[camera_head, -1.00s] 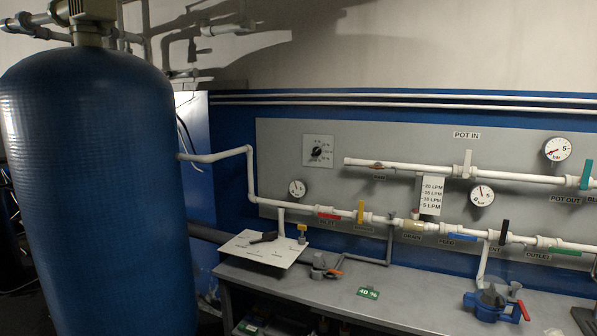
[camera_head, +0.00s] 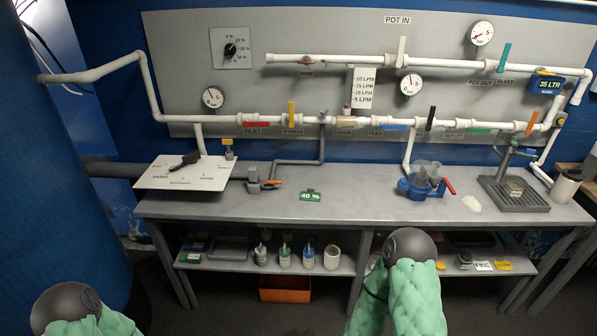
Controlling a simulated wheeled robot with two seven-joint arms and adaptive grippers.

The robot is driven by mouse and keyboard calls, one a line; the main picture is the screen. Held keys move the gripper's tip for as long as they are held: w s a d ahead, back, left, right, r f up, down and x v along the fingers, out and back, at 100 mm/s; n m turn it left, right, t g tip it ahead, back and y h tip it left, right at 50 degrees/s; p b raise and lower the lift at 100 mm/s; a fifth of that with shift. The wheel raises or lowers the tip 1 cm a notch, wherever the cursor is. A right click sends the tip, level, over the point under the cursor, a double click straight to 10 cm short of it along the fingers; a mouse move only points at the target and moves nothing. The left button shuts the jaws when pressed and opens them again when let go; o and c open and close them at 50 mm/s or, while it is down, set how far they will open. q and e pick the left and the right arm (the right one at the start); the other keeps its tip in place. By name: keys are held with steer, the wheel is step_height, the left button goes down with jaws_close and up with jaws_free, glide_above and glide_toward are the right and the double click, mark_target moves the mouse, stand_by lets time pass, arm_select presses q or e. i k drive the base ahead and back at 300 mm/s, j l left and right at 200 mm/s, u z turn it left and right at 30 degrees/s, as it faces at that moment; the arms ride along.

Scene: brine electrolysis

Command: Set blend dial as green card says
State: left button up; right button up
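The blend dial (camera_head: 230,50) is a black knob on a pale square plate, upper left on the grey wall panel. Percent marks ring it; its exact setting is too small to read surely. No gripper fingers show.
White pipes with coloured valve handles cross the panel (camera_head: 180,30) below and right of the dial. On the bench (camera_head: 350,208) stand a white plate with a black lever (camera_head: 185,172), a blue pump-like unit (camera_head: 420,184) and a drip tray (camera_head: 512,194). The bench front is mostly clear.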

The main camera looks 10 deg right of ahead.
mark_target(230, 50)
steer(key=i+j+u, duration=0.15)
steer(key=i, duration=0.25)
steer(key=i+j+u, duration=0.15)
steer(key=i+j, duration=0.15)
steer(key=i, duration=0.1)
